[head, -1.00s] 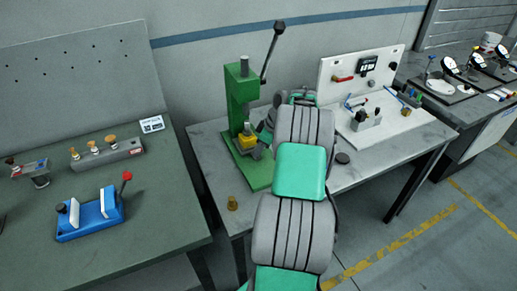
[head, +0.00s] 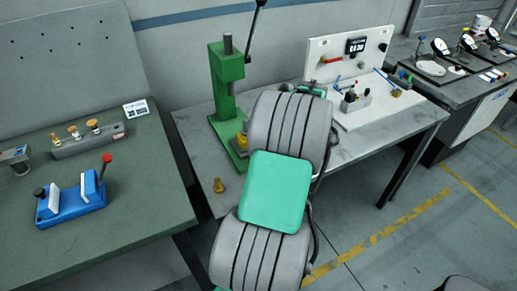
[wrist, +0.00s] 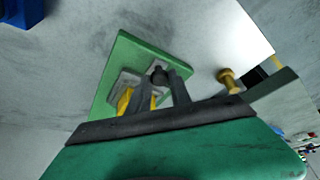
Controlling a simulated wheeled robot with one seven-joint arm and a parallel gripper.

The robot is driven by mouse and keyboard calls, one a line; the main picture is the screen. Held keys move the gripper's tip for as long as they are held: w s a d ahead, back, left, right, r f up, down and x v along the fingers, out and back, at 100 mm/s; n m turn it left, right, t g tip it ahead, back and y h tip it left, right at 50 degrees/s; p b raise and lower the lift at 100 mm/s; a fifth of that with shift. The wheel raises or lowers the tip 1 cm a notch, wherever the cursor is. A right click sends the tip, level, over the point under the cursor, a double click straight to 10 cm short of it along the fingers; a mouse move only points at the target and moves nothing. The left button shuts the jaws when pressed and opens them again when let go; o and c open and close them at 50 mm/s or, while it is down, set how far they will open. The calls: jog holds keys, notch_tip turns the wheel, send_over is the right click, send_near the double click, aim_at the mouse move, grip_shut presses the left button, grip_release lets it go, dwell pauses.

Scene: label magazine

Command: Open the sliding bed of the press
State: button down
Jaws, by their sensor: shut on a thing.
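The green press (head: 227,85) stands on the middle table, with its lever raised. A yellow part (head: 240,142) shows low at the front of the press, partly hidden by my arm. In the wrist view, a grey sliding bed (wrist: 122,84) lies over the green press base (wrist: 128,52), with the yellow part (wrist: 125,100) at its side nearest the camera. My gripper (wrist: 167,76) is at the bed, its fingers shut on what looks like a dark knob (wrist: 157,72) at the bed. My arm hides the gripper in the head view.
A brass fitting (head: 219,185) stands on the table in front of the press, and also shows in the wrist view (wrist: 228,78). A white panel station (head: 340,60) stands to the right. A green table (head: 130,185) with a blue fixture (head: 70,205) is at the left.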

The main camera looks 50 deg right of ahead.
jog(key=c, duration=1.2)
grip_release()
jog(key=v, duration=0.7)
jog(key=shift+s+r, duration=0.1)
jog(key=shift+r, duration=0.25)
